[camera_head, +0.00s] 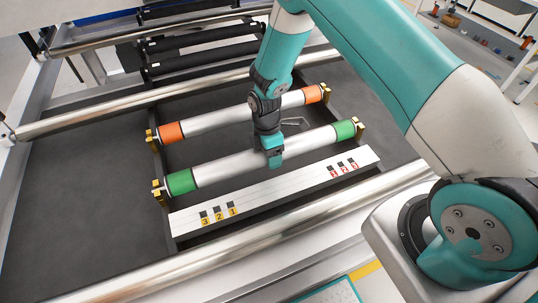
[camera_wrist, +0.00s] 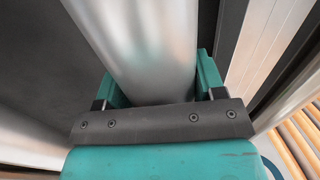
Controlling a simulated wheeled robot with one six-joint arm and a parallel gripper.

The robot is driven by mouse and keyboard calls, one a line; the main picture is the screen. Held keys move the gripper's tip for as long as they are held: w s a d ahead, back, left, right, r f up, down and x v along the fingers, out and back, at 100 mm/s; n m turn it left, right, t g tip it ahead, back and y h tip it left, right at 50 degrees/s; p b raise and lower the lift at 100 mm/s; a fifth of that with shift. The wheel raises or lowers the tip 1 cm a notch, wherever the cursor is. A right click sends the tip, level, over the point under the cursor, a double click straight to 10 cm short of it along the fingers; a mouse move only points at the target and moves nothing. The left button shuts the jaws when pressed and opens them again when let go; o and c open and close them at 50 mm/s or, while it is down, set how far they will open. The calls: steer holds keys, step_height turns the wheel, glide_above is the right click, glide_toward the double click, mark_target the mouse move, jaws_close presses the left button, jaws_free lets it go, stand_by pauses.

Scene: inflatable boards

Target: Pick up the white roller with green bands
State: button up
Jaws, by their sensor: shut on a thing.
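The white roller with green bands (camera_head: 225,169) lies lengthwise in the rack, one green band near each end. Its ends are at the yellow brackets, and I cannot tell whether it is lifted off them. My gripper (camera_head: 274,158) comes down from above and is shut on the roller right of its middle. In the wrist view the pale roller (camera_wrist: 140,45) runs between the two teal fingers of my gripper (camera_wrist: 155,88), one on each side. The part of the roller under the gripper is hidden.
A white roller with orange bands (camera_head: 212,121) lies parallel just behind. A white strip with numbered tags (camera_head: 275,192) runs in front. Yellow brackets (camera_head: 157,188) stand at the roller ends. Long metal rollers (camera_head: 240,243) cross in front and behind. Dark flat surface (camera_head: 80,180) is clear at left.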

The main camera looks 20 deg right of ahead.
step_height(320, 180, up, 20)
steer(key=b, duration=0.2)
steer(key=shift+f, duration=0.15)
stand_by(0.7)
